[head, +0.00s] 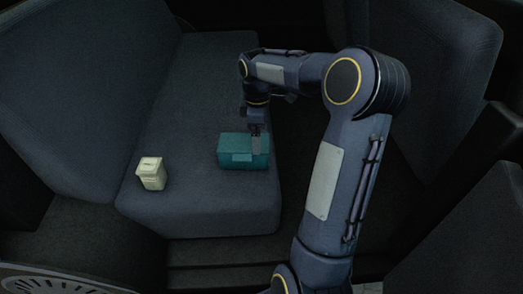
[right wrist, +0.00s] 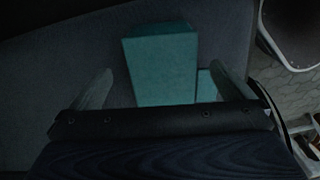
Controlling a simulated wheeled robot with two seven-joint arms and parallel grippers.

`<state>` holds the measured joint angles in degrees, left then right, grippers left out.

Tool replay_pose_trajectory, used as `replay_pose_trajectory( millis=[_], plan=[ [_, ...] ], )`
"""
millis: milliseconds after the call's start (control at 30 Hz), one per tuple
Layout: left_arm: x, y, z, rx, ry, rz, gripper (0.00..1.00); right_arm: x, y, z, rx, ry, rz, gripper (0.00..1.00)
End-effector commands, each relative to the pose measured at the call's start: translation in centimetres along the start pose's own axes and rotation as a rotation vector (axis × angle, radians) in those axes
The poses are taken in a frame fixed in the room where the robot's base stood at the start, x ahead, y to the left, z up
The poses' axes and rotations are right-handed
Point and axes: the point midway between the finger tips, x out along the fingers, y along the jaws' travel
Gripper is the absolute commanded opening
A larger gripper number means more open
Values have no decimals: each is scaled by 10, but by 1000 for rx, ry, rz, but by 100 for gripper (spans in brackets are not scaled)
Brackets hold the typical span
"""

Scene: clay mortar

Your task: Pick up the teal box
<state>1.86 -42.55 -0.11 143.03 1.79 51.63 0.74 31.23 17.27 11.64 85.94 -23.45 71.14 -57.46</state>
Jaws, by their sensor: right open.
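The teal box (head: 232,152) sits on the dark blue bench seat (head: 190,215), near its right edge. It is a closed-looking block with a small flap or label on its near side. My right gripper (head: 256,143) points down over the right part of the box in the head view. In the right wrist view the box (right wrist: 160,65) lies between the two open fingers of the gripper (right wrist: 168,90), with nothing clamped. I cannot tell whether a finger touches it. My left gripper is in neither view.
A small cream box (head: 151,173) with a lid stands on the seat, left of the teal box. Seat backs rise at the left and right. The seat between the two boxes is clear. The right wrist view shows paved ground (right wrist: 292,95) beyond the seat edge.

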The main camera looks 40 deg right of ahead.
Motion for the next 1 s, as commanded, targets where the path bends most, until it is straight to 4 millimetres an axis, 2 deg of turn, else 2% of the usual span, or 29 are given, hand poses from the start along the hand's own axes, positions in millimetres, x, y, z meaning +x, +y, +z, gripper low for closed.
replay_pose_trajectory(
  millis=[200,367,667,933,1000],
  plan=[
    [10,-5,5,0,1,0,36,25,2,0,-10,-3,-4,100],
    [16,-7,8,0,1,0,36,38,0,0,-8,-3,-4,100],
    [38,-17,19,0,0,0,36,80,-6,-3,-8,-3,-4,100],
    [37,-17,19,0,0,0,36,82,-5,-3,-7,-3,-3,100],
    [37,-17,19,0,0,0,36,82,-5,-3,-7,-3,-3,91]
  ],
)
